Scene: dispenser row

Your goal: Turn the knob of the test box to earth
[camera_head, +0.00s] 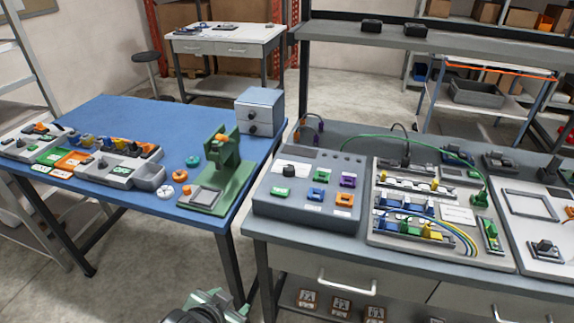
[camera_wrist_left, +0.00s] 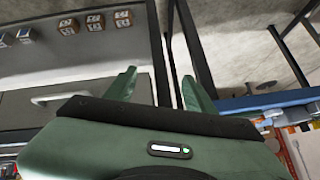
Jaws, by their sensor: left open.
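The test box (camera_head: 262,200) is a grey box with a sloped top on the left end of the grey bench. Its black knob (camera_head: 289,171) sits on a white plate at the upper left of the top; its setting is too small to read. Green, blue, purple and orange sockets lie on the same top. My left gripper (camera_head: 222,298) is green, low at the bottom edge, in front of and below the bench. In the left wrist view my left gripper (camera_wrist_left: 161,88) is open with nothing between its fingers. My right gripper is not in view.
A blue table (camera_head: 110,115) with small devices and a green stand (camera_head: 228,170) is at left. A wired panel (camera_head: 450,255) stands right of the box. The bench front has drawers with a handle (camera_head: 346,286). A floor gap separates the tables.

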